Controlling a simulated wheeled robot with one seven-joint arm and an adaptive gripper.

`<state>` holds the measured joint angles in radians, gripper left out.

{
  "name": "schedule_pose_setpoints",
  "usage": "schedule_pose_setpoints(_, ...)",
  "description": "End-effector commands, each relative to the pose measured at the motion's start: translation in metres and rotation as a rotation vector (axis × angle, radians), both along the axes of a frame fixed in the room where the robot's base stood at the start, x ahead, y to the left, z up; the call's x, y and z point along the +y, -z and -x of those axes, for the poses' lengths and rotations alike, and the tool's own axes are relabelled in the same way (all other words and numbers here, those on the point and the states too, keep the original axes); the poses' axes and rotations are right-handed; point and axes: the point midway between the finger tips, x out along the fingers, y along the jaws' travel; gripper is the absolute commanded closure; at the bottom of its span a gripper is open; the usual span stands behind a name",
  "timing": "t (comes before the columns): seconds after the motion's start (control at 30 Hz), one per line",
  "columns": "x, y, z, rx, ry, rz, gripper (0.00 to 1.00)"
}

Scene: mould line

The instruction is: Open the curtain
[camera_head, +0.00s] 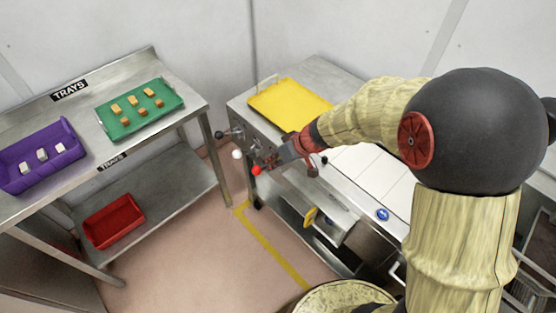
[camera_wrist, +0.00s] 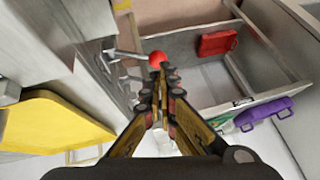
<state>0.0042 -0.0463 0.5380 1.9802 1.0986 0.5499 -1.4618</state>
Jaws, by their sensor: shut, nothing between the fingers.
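I cannot pick out a curtain for certain in either view. On the end face of the steel machine (camera_head: 258,118) are levers with a black knob (camera_head: 221,135), a white knob (camera_head: 237,154) and a red knob (camera_head: 256,170). My gripper (camera_head: 274,161) is shut and empty, close by the red knob. In the wrist view the red knob (camera_wrist: 157,57) sits just beyond the fingertips (camera_wrist: 160,78), on a metal rod from the machine's side. I cannot tell whether the fingertips touch it.
A yellow tray (camera_head: 290,103) lies on the machine beside white panels (camera_head: 375,172). A steel table (camera_head: 85,125) at left bears a purple tray (camera_head: 40,155) and a green tray (camera_head: 139,108). A red tray (camera_head: 113,220) is on its shelf. Floor between is clear.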

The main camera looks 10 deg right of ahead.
Motion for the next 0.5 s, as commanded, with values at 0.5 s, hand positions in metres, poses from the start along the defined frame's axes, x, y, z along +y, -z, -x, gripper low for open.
schedule_pose_setpoints(0.5, 0.03, 0.054, -0.022, 0.002, 0.0, -0.001, 1.0)
